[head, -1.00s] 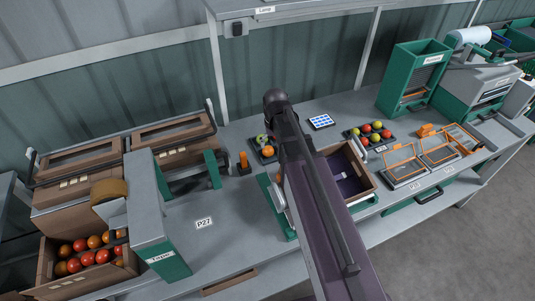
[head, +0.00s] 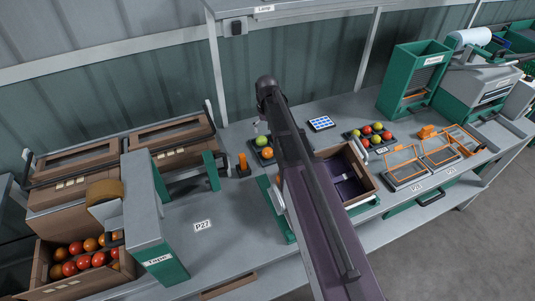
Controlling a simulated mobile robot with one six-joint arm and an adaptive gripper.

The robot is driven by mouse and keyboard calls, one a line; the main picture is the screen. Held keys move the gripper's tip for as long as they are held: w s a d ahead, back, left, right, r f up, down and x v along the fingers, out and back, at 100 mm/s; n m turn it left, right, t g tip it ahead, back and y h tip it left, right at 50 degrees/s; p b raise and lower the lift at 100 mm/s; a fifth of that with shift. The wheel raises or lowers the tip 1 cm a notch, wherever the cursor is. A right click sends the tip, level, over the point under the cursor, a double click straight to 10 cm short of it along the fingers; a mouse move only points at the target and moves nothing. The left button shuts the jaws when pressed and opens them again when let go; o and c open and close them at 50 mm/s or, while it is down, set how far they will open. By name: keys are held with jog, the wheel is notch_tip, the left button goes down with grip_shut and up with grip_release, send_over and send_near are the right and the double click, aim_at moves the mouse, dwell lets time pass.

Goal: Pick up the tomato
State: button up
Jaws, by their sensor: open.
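In the head view, a small dark tray beside my arm holds a yellow-green tomato (head: 262,141) and an orange tomato (head: 267,153) in front of it. A small part of my gripper (head: 257,128) shows just behind and above the green tomato; my arm hides most of it. The jaws are open and appear empty. Other red, yellow and green tomatoes (head: 376,126) sit in a second tray right of my arm. More red and orange tomatoes (head: 83,263) lie in a crate (head: 38,268) at the lower left.
An orange upright piece (head: 243,161) stands left of the small tray. An open brown box (head: 370,180) is right of my arm. A grey and green tape machine (head: 150,215) stands at left. The bench around the P27 label (head: 202,226) is clear.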

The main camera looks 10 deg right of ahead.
aim_at(268, 149)
jog(key=shift+f+b, duration=4.15)
jog(key=shift+f, duration=0.15)
jog(key=f+b, duration=0.3)
jog(key=shift+w+d+f+b, duration=0.25)
jog(key=shift+w+b, duration=0.05)
jog(key=shift+f+b, duration=0.85)
jog(key=c, duration=0.7)
